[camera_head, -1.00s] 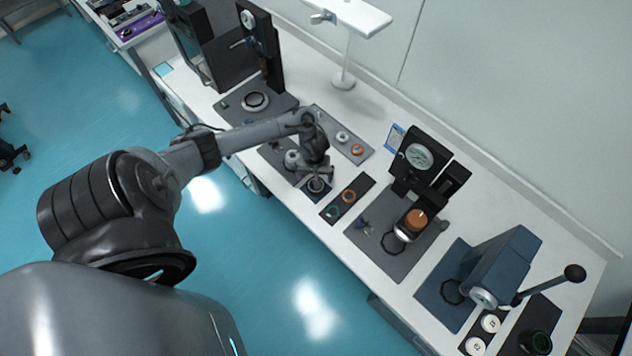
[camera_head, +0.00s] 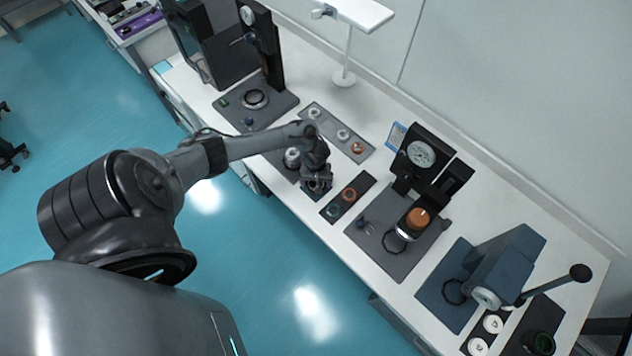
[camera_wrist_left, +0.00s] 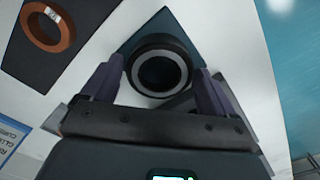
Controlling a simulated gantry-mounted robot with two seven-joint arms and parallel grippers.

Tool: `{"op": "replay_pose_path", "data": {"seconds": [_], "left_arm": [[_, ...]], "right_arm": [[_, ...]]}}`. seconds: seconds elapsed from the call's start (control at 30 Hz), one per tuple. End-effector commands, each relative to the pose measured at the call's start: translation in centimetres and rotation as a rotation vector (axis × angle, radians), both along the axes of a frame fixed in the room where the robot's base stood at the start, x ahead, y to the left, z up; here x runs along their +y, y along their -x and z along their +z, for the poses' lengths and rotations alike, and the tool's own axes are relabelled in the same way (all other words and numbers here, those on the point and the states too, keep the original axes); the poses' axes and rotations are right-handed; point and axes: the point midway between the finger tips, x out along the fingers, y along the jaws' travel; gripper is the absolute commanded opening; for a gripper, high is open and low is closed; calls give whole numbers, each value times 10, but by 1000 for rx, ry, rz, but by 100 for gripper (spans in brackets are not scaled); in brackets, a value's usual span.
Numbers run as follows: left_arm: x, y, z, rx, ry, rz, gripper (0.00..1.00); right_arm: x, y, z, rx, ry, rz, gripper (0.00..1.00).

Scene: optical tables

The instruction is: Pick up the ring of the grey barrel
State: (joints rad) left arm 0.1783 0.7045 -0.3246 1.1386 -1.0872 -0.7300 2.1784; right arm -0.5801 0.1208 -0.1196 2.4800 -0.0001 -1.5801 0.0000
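A round dark barrel (camera_wrist_left: 160,76) with a grey ring (camera_wrist_left: 187,72) around its black opening stands on a small dark blue mat (camera_wrist_left: 132,48) in the left wrist view. My left gripper (camera_wrist_left: 159,70) is open, one finger on either side of it, with no clear grip on it. In the head view my left gripper (camera_head: 317,186) is low over the same small mat and mostly hides the barrel. My right gripper is not in view.
An orange ring (camera_head: 349,195) and a green ring (camera_head: 333,210) lie on a dark mat beside my gripper. A tray (camera_head: 320,125) with several small rings lies behind. A dark press (camera_head: 420,155) stands to the right, a blue press (camera_head: 505,265) beyond it.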

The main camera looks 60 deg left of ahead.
Motion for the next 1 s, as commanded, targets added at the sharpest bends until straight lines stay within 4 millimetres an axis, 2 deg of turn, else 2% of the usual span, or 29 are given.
{"op": "replay_pose_path", "data": {"seconds": [0.03, 0.2, 0.27, 0.67, 0.77, 0.93, 1.0], "left_arm": [[0, 0, 0, 0, 0, 0, 80], [0, 0, 0, 0, 0, 0, 54], [0, 0, 0, 0, 0, 0, 47], [0, 0, 7, -2, 1, -1, 47], [0, -1, 16, -2, 1, -1, 47], [0, -1, 43, -2, 0, -2, 47], [-14, -1, 51, -1, 4, -5, 47]], "right_arm": [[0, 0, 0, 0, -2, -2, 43], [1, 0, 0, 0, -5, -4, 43], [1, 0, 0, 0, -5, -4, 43], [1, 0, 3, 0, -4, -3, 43], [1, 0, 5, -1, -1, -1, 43], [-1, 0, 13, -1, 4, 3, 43], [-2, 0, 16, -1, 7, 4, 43]]}}
